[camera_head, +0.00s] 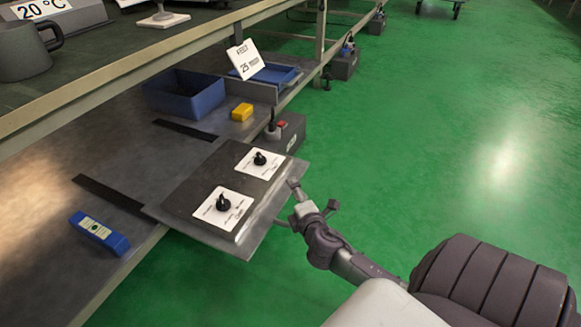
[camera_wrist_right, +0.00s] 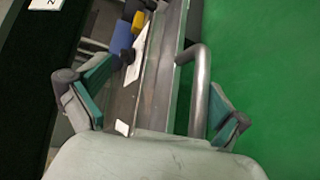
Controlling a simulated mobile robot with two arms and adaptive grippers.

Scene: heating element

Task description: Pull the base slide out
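The base slide (camera_head: 225,241) is a grey metal plate carrying a dark panel with two black knobs on white labels. It juts out past the edge of the lower shelf, over the green floor. A metal bar handle (camera_wrist_right: 200,85) runs along its outer edge. My right gripper (camera_head: 313,201) is at that outer edge. In the right wrist view my right gripper (camera_wrist_right: 152,100) is open, its teal-padded fingers wide apart. The handle and the slide's edge lie between them, the handle closer to the right finger. I cannot tell if a finger touches it. My left gripper is not in view.
The lower shelf (camera_head: 40,190) holds a blue bin (camera_head: 184,101), a yellow block (camera_head: 241,112), and a blue device (camera_head: 98,233). Dark strips (camera_head: 110,193) lie on it. A grey box (camera_head: 292,133) with a red switch is beyond the slide. The green floor on the right is clear.

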